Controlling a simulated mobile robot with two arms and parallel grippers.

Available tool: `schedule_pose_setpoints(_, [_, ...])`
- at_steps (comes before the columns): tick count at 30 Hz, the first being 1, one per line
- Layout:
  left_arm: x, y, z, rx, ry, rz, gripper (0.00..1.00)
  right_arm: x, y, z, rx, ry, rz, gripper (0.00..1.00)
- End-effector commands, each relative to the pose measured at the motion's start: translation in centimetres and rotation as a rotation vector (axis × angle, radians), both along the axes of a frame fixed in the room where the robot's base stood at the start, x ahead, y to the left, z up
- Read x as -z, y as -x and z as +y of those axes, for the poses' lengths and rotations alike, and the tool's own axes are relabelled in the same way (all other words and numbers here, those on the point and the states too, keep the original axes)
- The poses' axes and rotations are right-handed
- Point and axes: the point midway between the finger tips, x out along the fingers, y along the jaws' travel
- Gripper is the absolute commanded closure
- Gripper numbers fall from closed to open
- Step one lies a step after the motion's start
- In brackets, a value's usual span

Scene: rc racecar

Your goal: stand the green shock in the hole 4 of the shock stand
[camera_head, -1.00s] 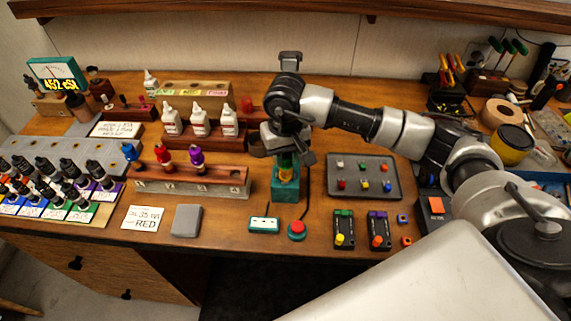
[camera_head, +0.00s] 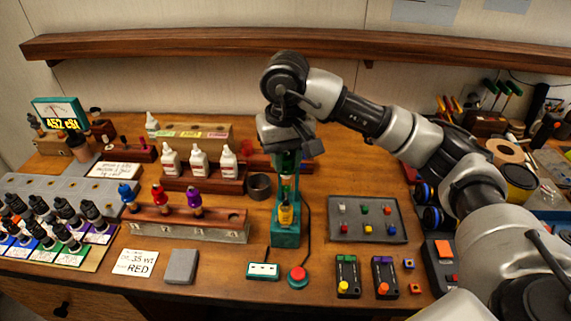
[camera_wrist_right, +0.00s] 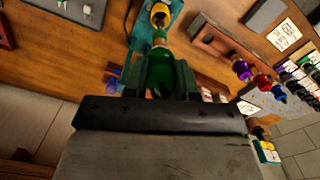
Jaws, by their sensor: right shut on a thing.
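My right gripper (camera_head: 288,150) is shut on the green shock (camera_head: 287,163), above the teal fixture (camera_head: 286,239) with a yellow part in it. The wrist view shows the green shock (camera_wrist_right: 158,72) between the fingers, its far end toward the yellow part (camera_wrist_right: 160,14); I cannot tell whether it is fully clear. The wooden shock stand (camera_head: 215,223) is to the left. Blue, red and purple shocks stand in its left holes; the right end, with hole 4, is empty. The stand also shows in the wrist view (camera_wrist_right: 213,43). My left gripper is not in view.
A dark cup (camera_head: 259,186) stands just behind the stand's right end. White bottles (camera_head: 199,162) stand in a rack behind. A grey parts tray (camera_head: 367,235) is to the right. A red button (camera_head: 297,276) and a grey block (camera_head: 181,266) lie in front.

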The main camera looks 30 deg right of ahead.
Motion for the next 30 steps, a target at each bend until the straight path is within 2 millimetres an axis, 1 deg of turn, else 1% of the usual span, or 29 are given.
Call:
schedule_pose_setpoints(1, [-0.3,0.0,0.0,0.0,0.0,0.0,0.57,-0.5,0.0,0.0,0.0,0.0,-0.001,0.97])
schedule_pose_setpoints(30, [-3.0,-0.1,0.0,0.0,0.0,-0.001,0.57,-6.1,0.0,0.0,-0.001,-0.001,0.0,0.97])
